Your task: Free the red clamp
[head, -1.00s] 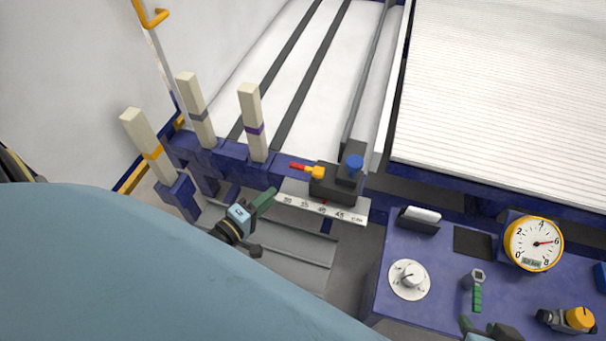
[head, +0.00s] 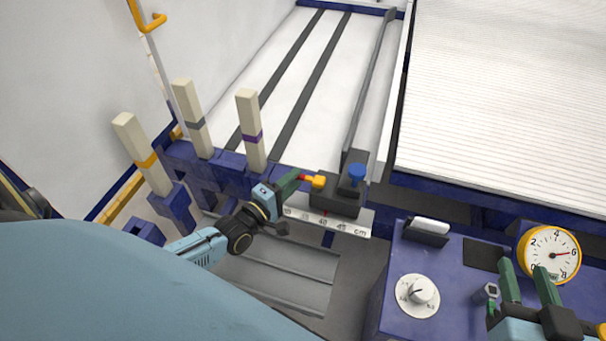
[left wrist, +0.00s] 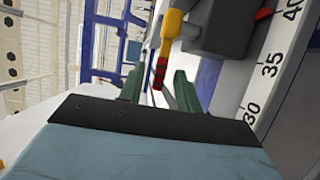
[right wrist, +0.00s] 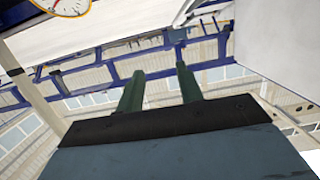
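The red clamp lever (head: 303,178) has a yellow hub (head: 318,182) and sits on a dark block (head: 338,200) at the end of the rail. My left gripper (head: 292,183) is at the lever, and its fingers partly hide it in the head view. In the left wrist view the red lever (left wrist: 159,72) lies between the two spread green fingers (left wrist: 157,82), with a gap visible on either side. I cannot tell whether a finger touches it. My right gripper (head: 523,268) is open over the blue panel; its spread fingers show empty in the right wrist view (right wrist: 160,75).
The blue panel holds a white dial (head: 418,294) and a yellow-rimmed gauge (head: 549,243).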

